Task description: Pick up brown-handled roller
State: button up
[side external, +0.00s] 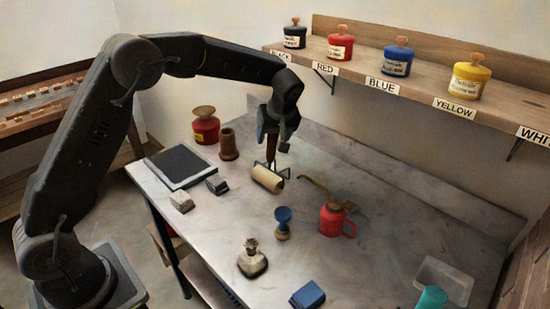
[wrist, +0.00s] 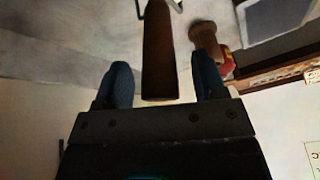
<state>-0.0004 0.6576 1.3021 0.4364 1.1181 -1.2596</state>
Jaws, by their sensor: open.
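The brown-handled roller lies on the table with its cream cylinder (side external: 266,179) down and its brown handle (side external: 271,150) standing up. My gripper (side external: 274,132) is directly above and around the top of the handle, pointing down. In the wrist view the brown handle (wrist: 158,55) lies between the two open fingers of my gripper (wrist: 162,80), with a visible gap on both sides. The cylinder is out of sight in the wrist view.
A dark slab (side external: 180,167), a red can (side external: 205,128) and a brown cylinder (side external: 228,146) stand to the left. A blue-topped stamp (side external: 283,222) and a red oil can (side external: 334,218) stand at the front right. Ink jars line the shelf (side external: 430,88) behind.

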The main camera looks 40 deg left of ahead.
jog(key=shift+c, duration=0.4)
jog(key=c, duration=0.9)
jog(key=shift+o, duration=0.2)
jog(key=shift+r, duration=0.1)
